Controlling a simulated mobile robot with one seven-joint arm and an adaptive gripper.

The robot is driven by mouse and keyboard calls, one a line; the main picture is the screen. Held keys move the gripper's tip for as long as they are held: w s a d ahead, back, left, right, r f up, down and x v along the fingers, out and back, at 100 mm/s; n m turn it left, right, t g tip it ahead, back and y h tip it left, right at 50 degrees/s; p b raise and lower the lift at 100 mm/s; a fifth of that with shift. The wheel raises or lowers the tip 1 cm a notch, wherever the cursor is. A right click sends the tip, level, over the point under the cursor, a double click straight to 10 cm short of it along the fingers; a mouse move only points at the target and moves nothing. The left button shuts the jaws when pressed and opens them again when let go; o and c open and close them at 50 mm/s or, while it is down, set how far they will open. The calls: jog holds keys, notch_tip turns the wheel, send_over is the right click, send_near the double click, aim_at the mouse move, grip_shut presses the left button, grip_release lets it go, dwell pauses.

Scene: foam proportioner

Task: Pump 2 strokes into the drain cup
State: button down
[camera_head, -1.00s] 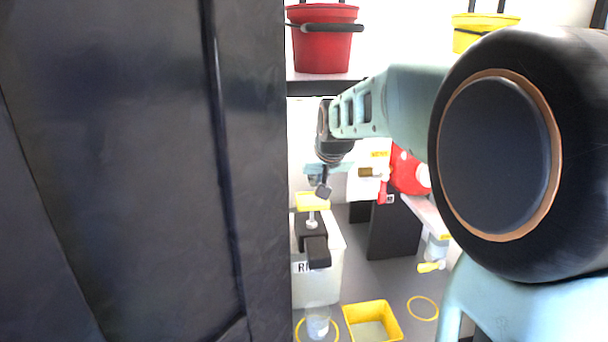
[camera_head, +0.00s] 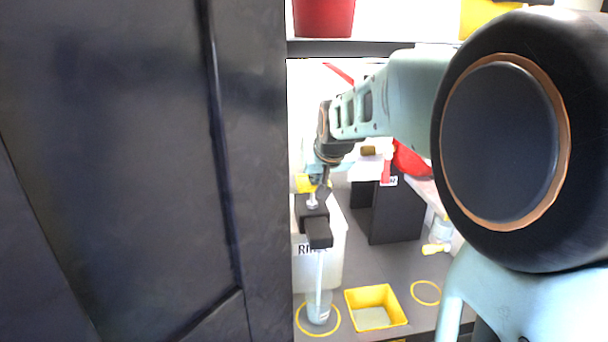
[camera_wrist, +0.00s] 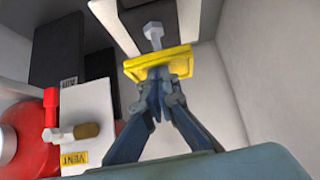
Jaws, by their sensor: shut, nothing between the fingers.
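The dosing pump has a yellow press plate (camera_head: 306,184), a pale stem and a black block with a black spout (camera_head: 318,233). It stands over a white container (camera_head: 331,255) marked "RIN…". A pale stream runs from the spout down into the clear drain cup (camera_head: 319,309), which stands inside a yellow ring. My gripper (camera_head: 321,184) is shut and empty at the press plate. In the wrist view its closed fingertips (camera_wrist: 157,76) meet the near face of the yellow plate (camera_wrist: 176,65) and appear to touch it. My wrist partly hides the plate in the head view.
A yellow tray (camera_head: 375,307) lies right of the cup, and an empty yellow ring (camera_head: 426,293) further right. A dark panel (camera_head: 120,170) blocks the left.

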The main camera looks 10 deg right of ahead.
notch_tip(320, 180, down, 4)
jog(key=shift+s+f+b, duration=0.1)
jog(key=shift+b, duration=0.9)
